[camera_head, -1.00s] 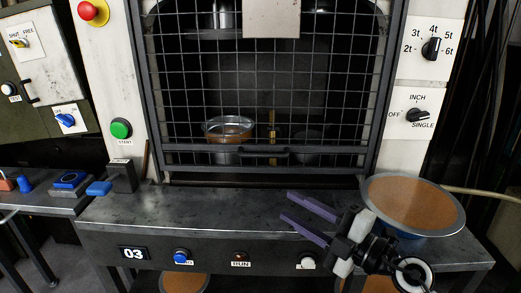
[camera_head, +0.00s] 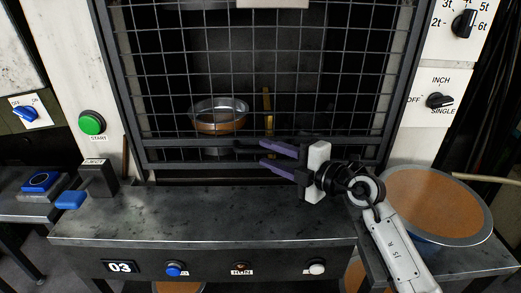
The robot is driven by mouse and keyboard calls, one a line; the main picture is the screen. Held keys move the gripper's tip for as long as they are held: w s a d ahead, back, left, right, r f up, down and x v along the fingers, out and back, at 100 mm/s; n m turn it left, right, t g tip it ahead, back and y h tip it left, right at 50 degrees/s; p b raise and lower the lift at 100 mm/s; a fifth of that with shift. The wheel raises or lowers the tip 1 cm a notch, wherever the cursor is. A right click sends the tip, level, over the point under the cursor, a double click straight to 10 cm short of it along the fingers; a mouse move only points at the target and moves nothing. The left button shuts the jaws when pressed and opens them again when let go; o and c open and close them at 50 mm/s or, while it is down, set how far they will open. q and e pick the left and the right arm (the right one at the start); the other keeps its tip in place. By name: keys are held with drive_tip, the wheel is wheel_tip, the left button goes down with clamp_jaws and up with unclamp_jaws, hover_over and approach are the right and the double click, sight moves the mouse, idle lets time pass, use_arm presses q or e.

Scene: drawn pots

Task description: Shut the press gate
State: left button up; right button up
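The press gate (camera_head: 200,75) is a dark wire mesh panel in a grey frame across the press opening. Its bottom rail sits low, with a narrow dark gap between it and the metal bed. A dark bar handle (camera_head: 244,149) is on the bottom rail, partly hidden by my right gripper. My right gripper (camera_head: 262,152) has purple fingers pointing left, parted, one above and one below the handle's level. I cannot tell whether they touch the handle. Behind the mesh stands a copper-coloured pan (camera_head: 219,122). My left gripper is not in view.
The metal bed (camera_head: 200,215) in front is clear. A wide pan with an orange-brown inside (camera_head: 430,203) stands at right, near my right arm. A green START button (camera_head: 92,123) and a blue-handled lever (camera_head: 71,199) are at left. Dials (camera_head: 439,101) are at right.

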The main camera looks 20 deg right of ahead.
sight(264, 153)
drive_tip(key=shift+x, duration=1.75)
clamp_jaws()
drive_tip(key=shift+f, duration=0.1)
